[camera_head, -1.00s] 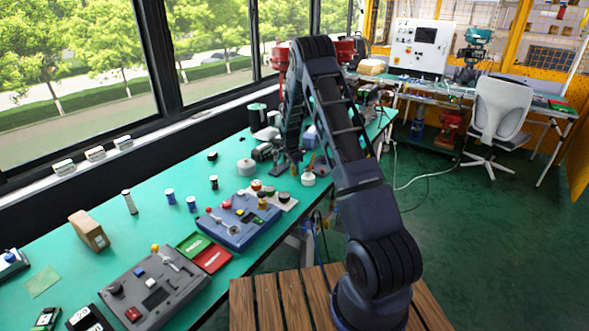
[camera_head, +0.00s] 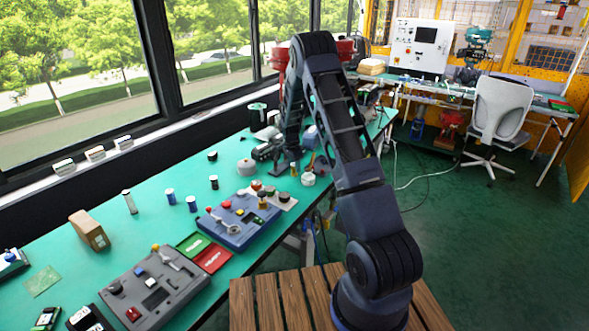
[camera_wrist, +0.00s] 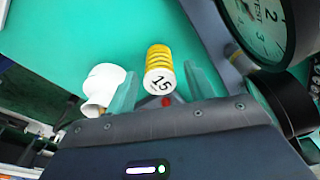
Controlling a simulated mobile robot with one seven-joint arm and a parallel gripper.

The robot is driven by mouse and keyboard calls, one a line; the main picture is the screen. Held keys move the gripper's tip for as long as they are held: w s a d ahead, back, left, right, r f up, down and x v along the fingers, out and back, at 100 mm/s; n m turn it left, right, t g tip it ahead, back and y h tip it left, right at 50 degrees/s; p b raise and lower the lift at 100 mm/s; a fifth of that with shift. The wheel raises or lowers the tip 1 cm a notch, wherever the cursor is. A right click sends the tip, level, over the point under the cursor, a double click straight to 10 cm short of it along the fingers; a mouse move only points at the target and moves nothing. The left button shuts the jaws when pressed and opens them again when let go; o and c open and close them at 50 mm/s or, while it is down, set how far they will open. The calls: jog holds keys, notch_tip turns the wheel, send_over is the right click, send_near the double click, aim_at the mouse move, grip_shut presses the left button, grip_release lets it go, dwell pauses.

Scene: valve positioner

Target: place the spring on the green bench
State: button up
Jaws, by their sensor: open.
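A yellow spring (camera_wrist: 158,56) shows in the wrist view, its white end, marked 15, facing the camera. It is over the green bench top (camera_wrist: 100,35). My gripper (camera_wrist: 160,78) is open, with one greenish finger to each side of the spring in the picture. Gaps show between the spring and both fingers, and I cannot tell how deep it sits between them. In the head view my gripper (camera_head: 284,167) is low over the green bench (camera_head: 150,225), small and partly hidden among parts. I cannot make out the spring there.
A white pipe fitting (camera_wrist: 103,84) is close to the left finger in the wrist view. A round gauge (camera_wrist: 262,25) is close on the right. In the head view, a blue panel (camera_head: 238,222) and a grey control box (camera_head: 153,287) occupy the near bench. Free bench lies around the small cylinders.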

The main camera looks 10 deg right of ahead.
aim_at(292, 165)
notch_tip(292, 165, up, 10)
jog(key=a, duration=0.1)
jog(key=s+d+r+n+t+y, duration=0.1)
jog(key=s+d+r+n, duration=0.15)
jog(key=s+r, duration=1)
jog(key=s+d+r+n+t, duration=0.15)
jog(key=s+r+n, duration=0.25)
jog(key=s+r, duration=0.8)
jog(key=s+d+r+n+t, duration=0.1)
jog(key=s+n, duration=0.2)
jog(key=s, duration=1)
jog(key=s+d+r+n, duration=0.1)
jog(key=s+n, duration=0.3)
jog(key=s, duration=1)
jog(key=shift+s+r+t, duration=0.2)
jog(key=shift+r+t, duration=0.15)
jog(key=shift+r, duration=0.4)
